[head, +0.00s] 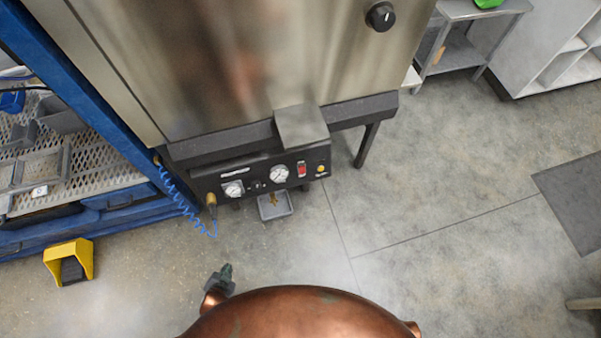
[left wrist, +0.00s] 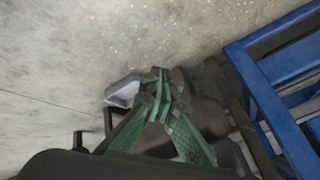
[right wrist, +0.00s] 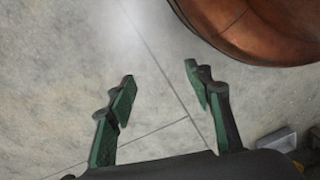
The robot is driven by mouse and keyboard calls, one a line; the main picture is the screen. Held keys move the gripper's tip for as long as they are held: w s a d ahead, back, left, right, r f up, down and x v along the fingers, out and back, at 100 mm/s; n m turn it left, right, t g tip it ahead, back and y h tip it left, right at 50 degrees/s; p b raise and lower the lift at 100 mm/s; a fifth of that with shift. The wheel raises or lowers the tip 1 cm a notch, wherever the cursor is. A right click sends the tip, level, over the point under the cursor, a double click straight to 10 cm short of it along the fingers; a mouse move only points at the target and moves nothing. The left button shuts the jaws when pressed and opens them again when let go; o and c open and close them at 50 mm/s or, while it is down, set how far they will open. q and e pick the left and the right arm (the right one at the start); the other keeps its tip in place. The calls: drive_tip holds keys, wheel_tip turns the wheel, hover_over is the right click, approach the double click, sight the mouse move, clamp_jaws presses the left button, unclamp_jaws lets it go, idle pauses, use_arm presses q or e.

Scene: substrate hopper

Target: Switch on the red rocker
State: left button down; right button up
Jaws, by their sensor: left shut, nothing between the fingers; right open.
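The red rocker (head: 302,169) sits on the black control panel (head: 262,180) at the foot of the steel hopper, between a round gauge and an orange button. Whether it is on or off is too small to tell. My left gripper (head: 225,271) is shut and empty, below the panel in the head view and apart from it. In the left wrist view its green fingers (left wrist: 162,90) are together, with dark machine parts behind them. My right gripper (right wrist: 160,85) is open and empty over bare floor; it does not show in the head view.
The steel hopper (head: 220,60) stands above the panel, with a dark knob (head: 380,16). A grey tray (head: 275,205) is under the panel's chute. A blue rack (head: 110,105), a coiled blue hose (head: 178,193) and a yellow pedal (head: 69,261) are left.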

sight(305, 167)
use_arm(q)
drive_tip(key=w+d+r+m+t+h+b, duration=0.2)
drive_tip(key=w+d+r+m+t, duration=0.35)
drive_tip(key=w, duration=0.45)
drive_tip(key=w+d+r+m+t+h+b, duration=0.1)
drive_tip(key=w+d+r+m+t+h, duration=0.1)
drive_tip(key=w+d+r+m, duration=0.5)
drive_tip(key=w+d+r+m+h, duration=0.1)
drive_tip(key=w+d+r+h, duration=0.1)
drive_tip(key=d, duration=0.4)
drive_tip(key=w+d+r+m+h+b, duration=0.1)
drive_tip(key=w+d+r+m+h, duration=0.1)
drive_tip(key=d, duration=0.4)
drive_tip(key=shift+w+r+h, duration=0.4)
drive_tip(key=shift+w+r, duration=0.25)
drive_tip(key=shift+r, duration=0.25)
use_arm(e)
drive_tip(key=w+a+r, duration=0.3)
drive_tip(key=r, duration=0.6)
drive_tip(key=shift+w+r+t+y, duration=0.25)
drive_tip(key=shift+r+t+y, duration=0.1)
drive_tip(key=shift+t+y, duration=0.05)
use_arm(q)
drive_tip(key=shift+d+t, duration=0.15)
drive_tip(key=shift+t, duration=0.1)
use_arm(e)
drive_tip(key=shift+a, duration=0.1)
